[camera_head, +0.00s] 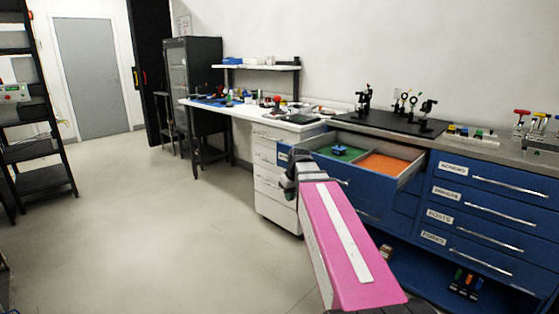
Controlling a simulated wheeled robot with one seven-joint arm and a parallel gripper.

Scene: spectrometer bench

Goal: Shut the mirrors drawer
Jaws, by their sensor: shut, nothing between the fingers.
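A blue drawer (413,176) stands pulled out from the blue cabinet under the bench. It holds a green section with a small blue item (339,149) and an orange section (381,164). Its front faces left, and I cannot read its label, so I cannot tell from the picture whether it is the mirrors drawer. My gripper (290,186) is shut and empty beside the drawer's front, at the end of my pink arm. I cannot tell whether it touches the front. My arm hides part of the drawer's front and the cabinet below.
Labelled blue drawers (490,205) at the right are closed. A white drawer unit (275,207) stands close behind the open drawer. Optics stand on a black board (390,122) on the bench. A dark shelf (40,150) is at far left. The floor (160,230) at left is clear.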

